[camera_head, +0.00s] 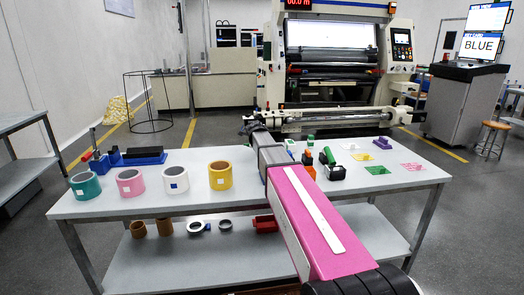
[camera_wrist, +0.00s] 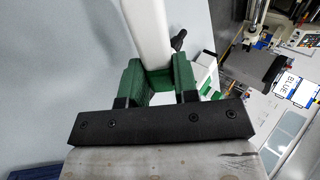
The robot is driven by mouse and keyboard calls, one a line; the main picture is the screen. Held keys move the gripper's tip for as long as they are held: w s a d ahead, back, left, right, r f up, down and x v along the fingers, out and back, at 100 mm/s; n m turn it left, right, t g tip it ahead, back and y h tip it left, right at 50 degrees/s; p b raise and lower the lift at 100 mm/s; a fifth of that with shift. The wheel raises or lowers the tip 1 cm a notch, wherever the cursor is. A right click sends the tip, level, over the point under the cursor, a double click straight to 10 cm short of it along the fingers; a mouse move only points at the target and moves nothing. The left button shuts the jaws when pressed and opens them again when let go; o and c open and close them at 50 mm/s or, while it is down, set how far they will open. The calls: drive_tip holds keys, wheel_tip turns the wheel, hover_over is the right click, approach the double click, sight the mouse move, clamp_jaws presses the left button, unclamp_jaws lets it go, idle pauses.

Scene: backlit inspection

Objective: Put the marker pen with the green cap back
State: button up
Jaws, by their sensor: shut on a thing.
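In the wrist view my gripper (camera_wrist: 155,72) has green fingers closed around a white, pen-like body. This marker pen (camera_wrist: 147,28) runs up out of the top of the picture, and a green part shows at its lower end between the fingers. Its far end is out of view. In the head view my arm hides the gripper and the pen. A small white and green thing (camera_wrist: 206,70) shows just right of the fingers in the wrist view; I cannot tell what it is. A green and white item (camera_head: 310,141) stands on the table right of my arm.
The table (camera_head: 120,208) holds several tape rolls (camera_head: 175,180) at left and a blue and black stand (camera_head: 140,157). Dark, orange and green items (camera_head: 308,160) stand right of my arm. Coloured cutouts (camera_head: 383,144) lie farther right. A printing machine (camera_head: 333,55) stands behind.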

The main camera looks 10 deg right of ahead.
drive_tip(key=shift+f, duration=1.05)
drive_tip(key=shift+f, duration=0.6)
drive_tip(key=o, duration=0.6)
drive_tip(key=shift+o, duration=0.2)
drive_tip(key=shift+r, duration=0.2)
drive_tip(key=v, duration=1.2)
drive_tip(key=shift+r, duration=0.45)
drive_tip(key=shift+s, duration=0.15)
